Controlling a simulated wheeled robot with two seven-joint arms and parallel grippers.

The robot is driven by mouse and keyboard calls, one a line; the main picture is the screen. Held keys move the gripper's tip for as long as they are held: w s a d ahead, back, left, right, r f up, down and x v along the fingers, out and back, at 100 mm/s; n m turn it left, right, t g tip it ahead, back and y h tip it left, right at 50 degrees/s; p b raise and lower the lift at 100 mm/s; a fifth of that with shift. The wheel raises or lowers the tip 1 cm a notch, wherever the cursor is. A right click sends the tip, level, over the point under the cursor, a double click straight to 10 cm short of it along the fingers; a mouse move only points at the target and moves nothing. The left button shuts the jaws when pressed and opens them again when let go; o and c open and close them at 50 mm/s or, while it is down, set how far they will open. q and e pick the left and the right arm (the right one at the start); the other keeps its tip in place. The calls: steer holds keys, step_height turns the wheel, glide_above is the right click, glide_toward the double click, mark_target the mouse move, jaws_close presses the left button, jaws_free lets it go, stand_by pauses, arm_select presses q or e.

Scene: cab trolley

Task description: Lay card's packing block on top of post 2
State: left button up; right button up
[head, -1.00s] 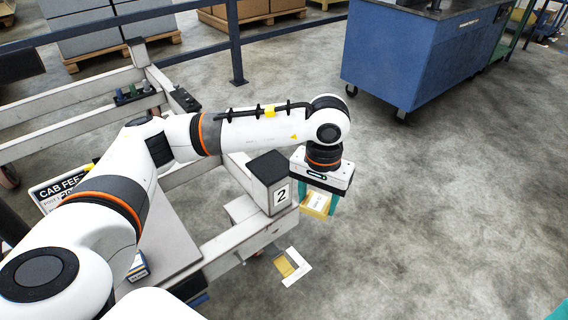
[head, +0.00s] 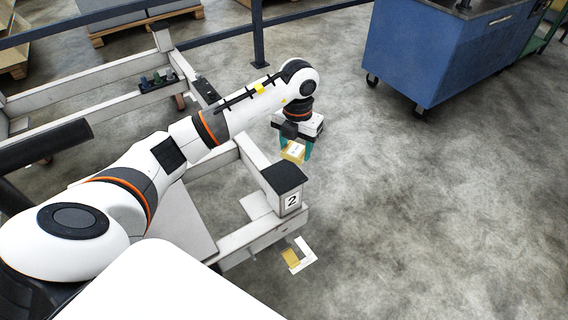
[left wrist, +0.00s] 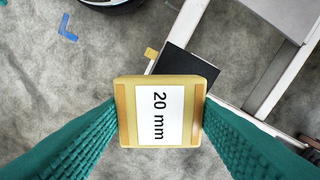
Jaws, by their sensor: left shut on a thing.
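My left gripper (head: 294,153) has teal fingers and is shut on a yellowish packing block (head: 293,151). In the left wrist view the block (left wrist: 160,113) lies between both fingers, and its white label reads "20 mm". Post 2 (head: 291,200) is a pale post with a black top (head: 284,178) and a "2" plate, at the corner of the trolley frame. In the head view the held block is just beyond the post top, apart from it. In the left wrist view the black top (left wrist: 184,66) shows partly behind the block. My right gripper is not in view.
The pale trolley frame (head: 255,243) extends left from the post. A white and yellow corner marking (head: 298,257) lies on the floor near the post. A blue wheeled cabinet (head: 425,60) stands at the back right. The floor on the right is clear.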

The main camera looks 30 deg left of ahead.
arm_select(q)
steer(key=a+n+p, duration=0.2)
steer(key=a+n, duration=0.1)
steer(key=n, duration=0.4)
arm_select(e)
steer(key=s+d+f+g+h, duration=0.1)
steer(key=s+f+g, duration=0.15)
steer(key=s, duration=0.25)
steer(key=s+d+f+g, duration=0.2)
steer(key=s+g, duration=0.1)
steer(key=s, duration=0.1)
arm_select(q)
steer(key=n+b, duration=0.1)
glide_above(284, 174)
step_height(284, 174, down, 6)
steer(key=shift+r, duration=0.2)
step_height(284, 174, down, 3)
steer(key=shift+f+b, duration=0.1)
steer(key=shift+b, duration=0.3)
steer(key=shift+f, duration=0.35)
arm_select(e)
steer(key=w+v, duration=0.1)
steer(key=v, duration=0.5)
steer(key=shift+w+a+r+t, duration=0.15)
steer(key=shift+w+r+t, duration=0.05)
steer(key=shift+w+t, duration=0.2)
